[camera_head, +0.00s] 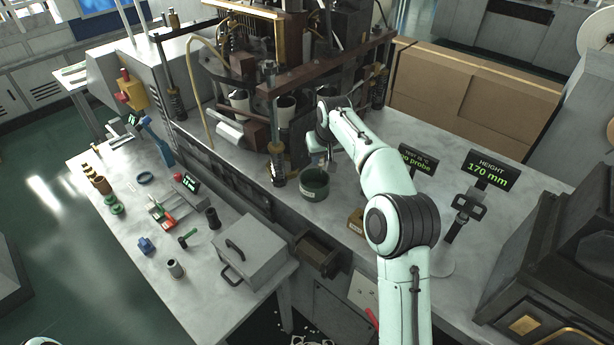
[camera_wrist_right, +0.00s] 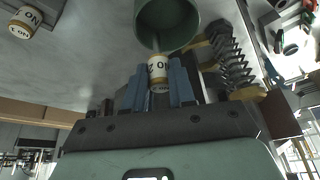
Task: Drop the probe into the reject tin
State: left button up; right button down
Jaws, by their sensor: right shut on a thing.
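The reject tin appears to be the dark green round tin (camera_head: 314,186) on the bench, open at the top with a pale label on its side. In the right wrist view a green tin (camera_wrist_right: 166,32) shows just beyond my fingers. My right gripper (camera_head: 318,160) is over or beside the tin in the head view, partly hidden by my arm. In the wrist view its blue fingers (camera_wrist_right: 158,88) are shut on a small cream-labelled cylinder, apparently the probe (camera_wrist_right: 158,68), with a thin stem toward the tin. Whether the stem is inside cannot be told. My left gripper is out of view.
The forming machine (camera_head: 285,75) stands close behind the tin. A display reading "no probe" (camera_head: 418,161) and a height display (camera_head: 487,175) stand to the right. A brown block (camera_head: 356,222) sits near my arm. A lower table (camera_head: 130,200) at left holds several small parts.

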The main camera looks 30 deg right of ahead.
jog(key=shift+f, duration=0.15)
jog(key=shift+s+f, duration=0.15)
jog(key=shift+f, duration=0.35)
notch_tip(320, 180, down, 4)
jog(key=shift+f+b, duration=0.1)
jog(key=shift+b, duration=0.55)
jog(key=shift+s+f, duration=0.15)
jog(key=shift+f, duration=0.1)
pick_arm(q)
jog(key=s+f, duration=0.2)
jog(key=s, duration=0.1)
pick_arm(e)
jog(key=c, duration=0.9)
grip_release()
jog(key=shift+w, duration=0.25)
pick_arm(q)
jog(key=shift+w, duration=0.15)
pick_arm(e)
jog(key=shift+o, duration=0.2)
jog(key=shift+s, duration=0.1)
